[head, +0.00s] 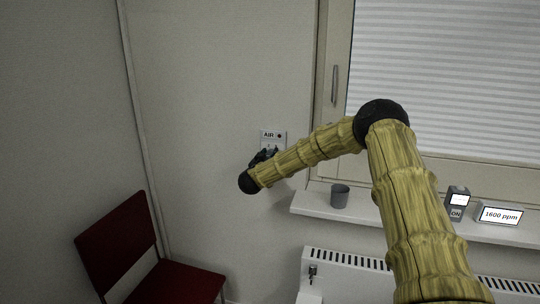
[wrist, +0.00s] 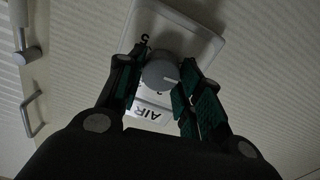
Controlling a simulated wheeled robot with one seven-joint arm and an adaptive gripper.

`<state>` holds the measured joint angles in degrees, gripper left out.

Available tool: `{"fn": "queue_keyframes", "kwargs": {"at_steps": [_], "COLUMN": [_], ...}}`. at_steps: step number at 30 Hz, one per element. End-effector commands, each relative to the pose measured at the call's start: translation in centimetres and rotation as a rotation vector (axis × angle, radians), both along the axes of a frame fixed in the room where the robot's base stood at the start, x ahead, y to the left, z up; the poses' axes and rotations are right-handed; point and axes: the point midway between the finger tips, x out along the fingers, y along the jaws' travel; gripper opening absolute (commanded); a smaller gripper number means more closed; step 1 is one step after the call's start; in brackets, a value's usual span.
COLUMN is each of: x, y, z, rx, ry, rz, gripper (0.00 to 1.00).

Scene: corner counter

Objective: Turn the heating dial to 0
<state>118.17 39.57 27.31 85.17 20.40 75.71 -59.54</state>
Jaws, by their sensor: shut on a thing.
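A grey round dial (wrist: 159,74) with a pale pointer line sits on a white wall plate (wrist: 178,22). The plate's AIR label (wrist: 153,115) appears upside down in the wrist view, and a 5 is printed beside the dial. The plate also shows in the head view (head: 273,134), on the wall left of the window. My gripper (head: 264,156) is at this plate, its two fingers (wrist: 157,82) shut on the AIR dial from both sides. The pointer line points right in the wrist view. No dial marked as heating is legible; a small fitting (head: 313,272) is on the radiator's left end.
A white radiator (head: 345,282) is under the sill (head: 315,207). On the sill are a grey cup (head: 340,196), a small ON device (head: 457,203) and a 1600 ppm display (head: 500,214). A red chair (head: 120,245) stands at left.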

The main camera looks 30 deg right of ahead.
Motion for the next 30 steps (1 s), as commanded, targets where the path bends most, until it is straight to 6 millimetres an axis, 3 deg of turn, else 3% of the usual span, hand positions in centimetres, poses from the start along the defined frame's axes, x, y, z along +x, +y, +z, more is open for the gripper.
{"fn": "queue_keyframes", "kwargs": {"at_steps": [15, 30], "x": [0.24, 0.27], "y": [0.28, 0.32], "z": [0.29, 0.03], "rx": [-0.253, -0.347], "ry": [0.293, 0.405], "rz": [0.002, 0.002], "gripper": [0.12, 0.12]}}
